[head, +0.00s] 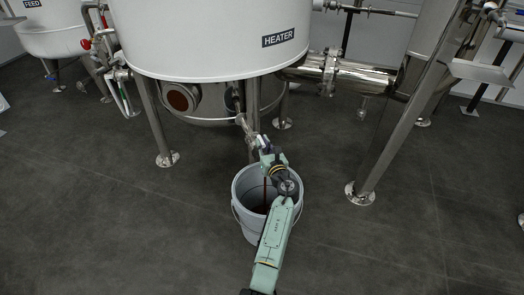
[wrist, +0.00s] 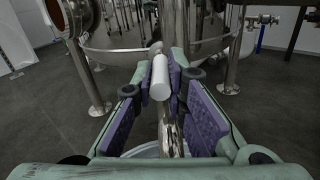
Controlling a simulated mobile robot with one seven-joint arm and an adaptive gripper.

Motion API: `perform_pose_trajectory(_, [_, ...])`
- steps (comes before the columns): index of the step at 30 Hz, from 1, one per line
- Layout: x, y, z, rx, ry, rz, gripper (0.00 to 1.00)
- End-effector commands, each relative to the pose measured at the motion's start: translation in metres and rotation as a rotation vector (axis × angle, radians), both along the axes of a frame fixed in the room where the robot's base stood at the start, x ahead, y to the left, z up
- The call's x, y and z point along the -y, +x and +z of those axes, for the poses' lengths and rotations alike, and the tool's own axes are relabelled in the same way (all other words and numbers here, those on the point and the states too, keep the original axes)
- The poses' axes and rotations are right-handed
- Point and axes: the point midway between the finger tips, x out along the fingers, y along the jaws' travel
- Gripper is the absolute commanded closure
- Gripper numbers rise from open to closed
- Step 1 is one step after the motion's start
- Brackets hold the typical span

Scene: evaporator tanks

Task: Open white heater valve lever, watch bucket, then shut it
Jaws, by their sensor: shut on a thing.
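The white valve lever (wrist: 160,78) shows in the wrist view as a short white cylinder pointing towards me. My gripper (wrist: 162,70) is shut on it, with its purple pads on either side. In the head view my gripper (head: 266,147) is at the outlet pipe under the white HEATER tank (head: 205,42) and hides most of the valve. A thin dark red stream (head: 264,192) falls into the grey bucket (head: 239,213) below. Some dark red liquid shows inside. My arm hides part of the bucket; its rim edge shows low in the wrist view.
Steel tank legs stand left (head: 155,125) and right (head: 383,140) of the bucket. A thick steel pipe (head: 350,75) runs right from the heater. The FEED tank (head: 50,35) is at the back left. The dark floor around the bucket is clear.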

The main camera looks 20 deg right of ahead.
Motion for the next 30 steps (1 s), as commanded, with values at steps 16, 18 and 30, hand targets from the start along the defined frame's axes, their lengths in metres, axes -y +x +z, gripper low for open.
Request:
perform_pose_trajectory(16, [0.0103,-0.0011,0.0018,0.001,-0.004,0.036,1.00])
perform_pose_trajectory(18, [0.0103,-0.0011,0.0019,0.002,-0.004,0.036,1.00])
perform_pose_trajectory(30, [0.0103,-0.0013,0.0031,0.003,-0.003,0.036,0.73])
